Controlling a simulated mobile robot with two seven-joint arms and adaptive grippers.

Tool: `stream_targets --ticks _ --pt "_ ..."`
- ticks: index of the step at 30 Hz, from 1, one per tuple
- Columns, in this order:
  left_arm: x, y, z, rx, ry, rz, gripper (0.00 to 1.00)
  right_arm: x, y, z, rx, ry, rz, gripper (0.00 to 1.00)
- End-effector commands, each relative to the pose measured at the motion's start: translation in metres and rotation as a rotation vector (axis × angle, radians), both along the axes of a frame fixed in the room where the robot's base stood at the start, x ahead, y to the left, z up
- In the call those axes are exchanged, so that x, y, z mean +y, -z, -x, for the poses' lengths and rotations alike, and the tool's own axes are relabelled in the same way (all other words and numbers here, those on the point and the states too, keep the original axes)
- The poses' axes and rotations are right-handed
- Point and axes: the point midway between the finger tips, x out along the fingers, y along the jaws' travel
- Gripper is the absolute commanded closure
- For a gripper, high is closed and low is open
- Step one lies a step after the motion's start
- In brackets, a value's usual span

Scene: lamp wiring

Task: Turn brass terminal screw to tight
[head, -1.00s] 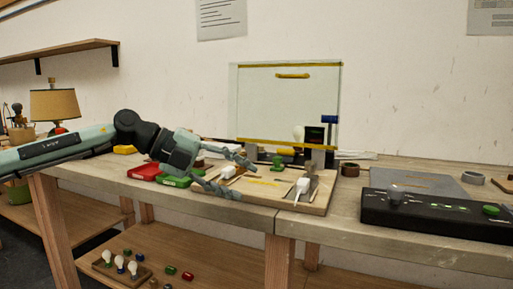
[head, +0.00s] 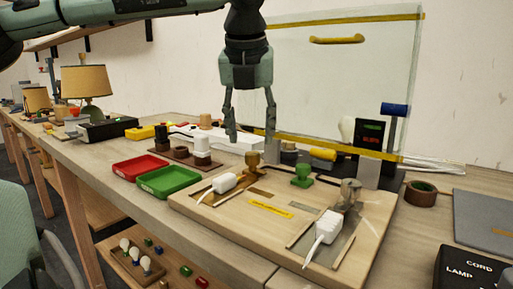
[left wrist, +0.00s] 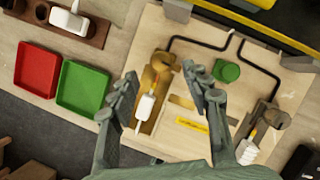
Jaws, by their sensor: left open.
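The brass terminal screw (head: 253,160) stands at the back left of the wooden wiring board (head: 235,229). It also shows in the left wrist view (left wrist: 162,62), at the head of a brass strip. A white plug-like piece with a lead (head: 225,183) lies just in front of it. My left gripper (head: 251,134) points down above the brass screw, open and empty. In the left wrist view its fingers (left wrist: 161,84) are spread to either side of the brass strip, and nothing is between them in contact. My right gripper is not in view.
A green terminal (head: 302,176) and a steel-coloured one (head: 350,192) stand farther right on the board. A clear upright panel (head: 345,85) with yellow edges stands behind. Red (head: 139,168) and green (head: 168,181) trays lie left; a tape roll (head: 420,194) lies right.

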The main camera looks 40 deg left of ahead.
Motion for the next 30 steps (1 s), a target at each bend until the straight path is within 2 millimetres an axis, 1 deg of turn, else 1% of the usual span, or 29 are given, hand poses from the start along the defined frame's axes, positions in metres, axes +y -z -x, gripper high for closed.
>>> stream_targets --ticks 1,3,6,9,13,19,20,30 --pt "0.002 0.01 -0.002 0.004 0.001 0.003 0.52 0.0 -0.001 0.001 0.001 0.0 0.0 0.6" --pt "0.004 0.021 -0.006 0.003 0.001 0.005 0.52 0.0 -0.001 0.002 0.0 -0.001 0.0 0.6" --pt "0.008 0.033 -0.01 0.003 -0.001 0.004 0.52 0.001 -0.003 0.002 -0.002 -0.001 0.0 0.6" --pt "0.01 0.041 -0.013 0.001 0.001 0.003 0.52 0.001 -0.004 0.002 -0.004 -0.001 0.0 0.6" --pt "0.011 0.046 -0.015 0.0 0.001 0.003 0.52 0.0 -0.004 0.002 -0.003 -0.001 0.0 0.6" --pt "0.012 0.046 -0.015 0.0 0.001 0.002 0.52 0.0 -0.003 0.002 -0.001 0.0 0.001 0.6" --pt "0.012 0.046 -0.015 0.0 0.001 0.002 0.53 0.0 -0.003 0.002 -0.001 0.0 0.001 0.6" --pt "0.012 0.045 -0.015 -0.001 0.0 0.002 0.96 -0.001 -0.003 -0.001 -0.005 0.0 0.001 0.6"
